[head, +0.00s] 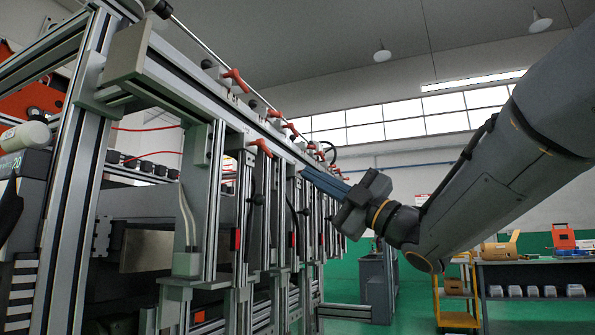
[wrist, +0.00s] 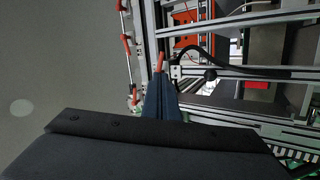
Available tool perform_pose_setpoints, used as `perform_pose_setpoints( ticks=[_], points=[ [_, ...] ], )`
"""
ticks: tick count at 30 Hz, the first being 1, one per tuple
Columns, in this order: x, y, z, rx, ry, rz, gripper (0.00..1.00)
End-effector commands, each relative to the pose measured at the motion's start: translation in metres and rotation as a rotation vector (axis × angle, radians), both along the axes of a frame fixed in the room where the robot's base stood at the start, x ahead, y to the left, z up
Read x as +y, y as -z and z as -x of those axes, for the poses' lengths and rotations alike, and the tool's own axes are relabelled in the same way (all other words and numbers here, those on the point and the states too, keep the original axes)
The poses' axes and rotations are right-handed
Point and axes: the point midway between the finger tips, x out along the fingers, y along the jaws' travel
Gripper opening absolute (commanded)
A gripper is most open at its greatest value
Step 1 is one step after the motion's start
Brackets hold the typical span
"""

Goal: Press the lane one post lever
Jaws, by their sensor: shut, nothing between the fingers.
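A row of red levers runs along the aluminium frame in the head view. One lever (head: 236,80) sits on the top rail, and another (head: 262,147) sits lower, on a nearer post. I cannot tell which is the lane one lever. My gripper (head: 306,172) reaches in from the right with its blue fingers shut and empty, their tips close to the frame. In the wrist view my gripper (wrist: 158,80) points at a red lever (wrist: 161,62) just beyond the tips. Whether they touch is unclear.
The aluminium frame (head: 72,170) fills the left side, with many upright posts and a thin rod above the top rail. In the wrist view a black cable (wrist: 215,57) curves right of the fingertips. A bench (head: 540,275) and yellow cart (head: 457,300) stand far right.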

Motion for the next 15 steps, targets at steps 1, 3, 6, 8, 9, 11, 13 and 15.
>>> perform_pose_setpoints(
  ticks=[1, 3, 6, 8, 9, 11, 13, 15],
  points=[
    [-0.006, 0.004, 0.003, 0.001, 0.003, 0.001, 0.0],
    [-0.012, 0.008, 0.007, 0.0, 0.001, 0.0, 0.0],
    [-0.017, 0.012, 0.01, 0.0, 0.001, 0.0, 0.0],
    [-0.018, 0.013, 0.011, 0.0, 0.0, 0.0, 0.0],
    [-0.019, 0.013, 0.012, 0.0, 0.0, 0.0, 0.0],
    [-0.019, 0.014, 0.012, -0.001, -0.001, 0.0, 0.0],
    [-0.019, 0.014, 0.012, -0.001, -0.001, 0.0, 0.0],
    [-0.019, 0.014, 0.012, -0.001, -0.001, 0.0, 0.0]
  ],
)
